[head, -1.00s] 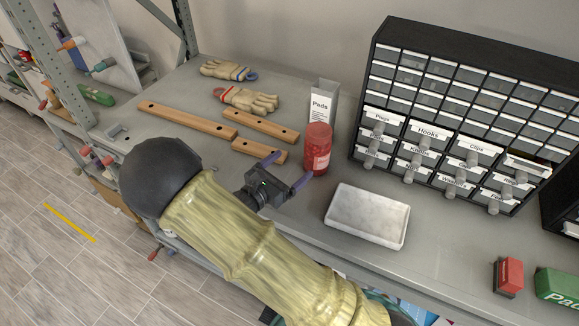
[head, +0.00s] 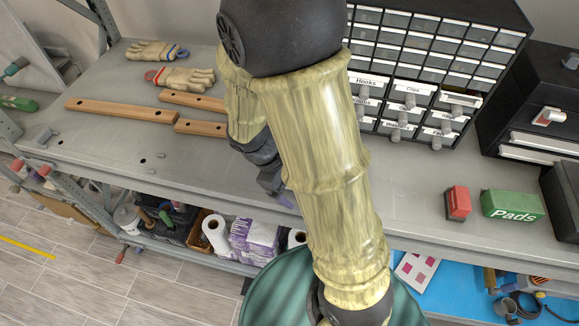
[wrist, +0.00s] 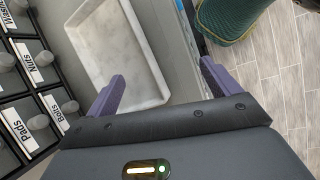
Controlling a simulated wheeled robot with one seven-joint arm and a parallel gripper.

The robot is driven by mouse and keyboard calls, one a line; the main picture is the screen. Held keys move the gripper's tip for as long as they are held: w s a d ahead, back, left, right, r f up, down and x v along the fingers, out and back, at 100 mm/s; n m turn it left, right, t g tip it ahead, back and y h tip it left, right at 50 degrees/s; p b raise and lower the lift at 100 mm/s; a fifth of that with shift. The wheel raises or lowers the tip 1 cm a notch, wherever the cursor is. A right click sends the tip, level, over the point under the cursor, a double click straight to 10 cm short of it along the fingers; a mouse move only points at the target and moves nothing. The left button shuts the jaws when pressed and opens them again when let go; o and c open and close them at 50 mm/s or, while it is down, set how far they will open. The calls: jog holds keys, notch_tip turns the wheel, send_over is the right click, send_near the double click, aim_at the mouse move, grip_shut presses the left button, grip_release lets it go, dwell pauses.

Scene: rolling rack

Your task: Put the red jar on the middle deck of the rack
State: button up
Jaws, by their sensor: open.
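The red jar is in neither view now; in the head view my raised arm covers the part of the bench where it stood. My gripper (wrist: 162,80) is open and empty in the wrist view, its two purple fingers wide apart. In the head view the gripper (head: 277,188) is partly hidden by my forearm near the bench's front edge. The white marble tray (wrist: 122,50) lies beyond and left of the fingers in the wrist view. I cannot make out a separate rolling rack with a middle deck.
The grey bench (head: 110,145) holds work gloves (head: 185,77), wooden bars (head: 125,111), a drawer cabinet (head: 425,60), a red box (head: 457,203) and a green Pads box (head: 512,205). A lower shelf holds paper rolls (head: 216,234). Tiled floor (head: 60,270) lies in front.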

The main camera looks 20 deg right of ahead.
jog(key=r+m+t+y, duration=0.1)
jog(key=m, duration=0.2)
jog(key=r+m+t+y, duration=0.1)
jog(key=r+m+y, duration=0.1)
jog(key=m, duration=0.1)
jog(key=a+r+m+t+y, duration=0.1)
jog(key=r+m+y, duration=0.1)
jog(key=shift+r+m+t, duration=0.2)
jog(key=shift+m+t, duration=0.2)
